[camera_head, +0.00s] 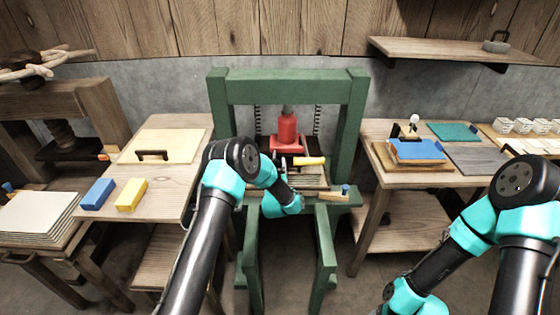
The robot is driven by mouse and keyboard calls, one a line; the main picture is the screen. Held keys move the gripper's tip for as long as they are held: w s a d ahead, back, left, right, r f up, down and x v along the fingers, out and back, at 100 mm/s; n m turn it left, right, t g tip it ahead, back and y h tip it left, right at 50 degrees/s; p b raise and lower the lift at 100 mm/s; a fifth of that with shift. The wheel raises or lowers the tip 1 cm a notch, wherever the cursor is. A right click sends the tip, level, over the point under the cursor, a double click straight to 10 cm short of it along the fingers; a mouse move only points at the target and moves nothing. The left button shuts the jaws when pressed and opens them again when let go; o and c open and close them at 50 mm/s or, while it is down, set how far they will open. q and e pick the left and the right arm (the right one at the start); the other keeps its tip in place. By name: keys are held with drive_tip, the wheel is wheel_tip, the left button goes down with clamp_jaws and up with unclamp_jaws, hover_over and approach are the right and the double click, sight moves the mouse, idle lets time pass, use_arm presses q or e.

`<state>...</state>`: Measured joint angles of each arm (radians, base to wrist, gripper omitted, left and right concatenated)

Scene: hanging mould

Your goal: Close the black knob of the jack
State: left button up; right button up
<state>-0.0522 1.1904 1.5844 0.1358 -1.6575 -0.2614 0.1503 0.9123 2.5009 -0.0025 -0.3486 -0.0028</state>
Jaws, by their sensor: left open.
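The red jack (288,130) stands upright inside the green press frame (218,98), at the centre of the head view. Its red base (287,150) rests on the press. A yellow handle (310,161) sticks out to the right, low in front of the jack. My left arm reaches in from the lower left, and my left gripper (283,163) is in front of the jack's base. It is open and small in the picture. I cannot pick out the black knob from the dark parts around the gripper. My right gripper is out of view below the lower right edge.
A wooden table (170,190) on the left holds a blue block (97,194), a yellow block (131,194) and a board with a dark handle (152,155). The right table (395,178) holds boards and a blue pad (417,150). Green press rails run forward below my gripper.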

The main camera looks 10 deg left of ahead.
use_arm(q)
drive_tip(key=shift+x, duration=0.95)
drive_tip(key=c, duration=0.9)
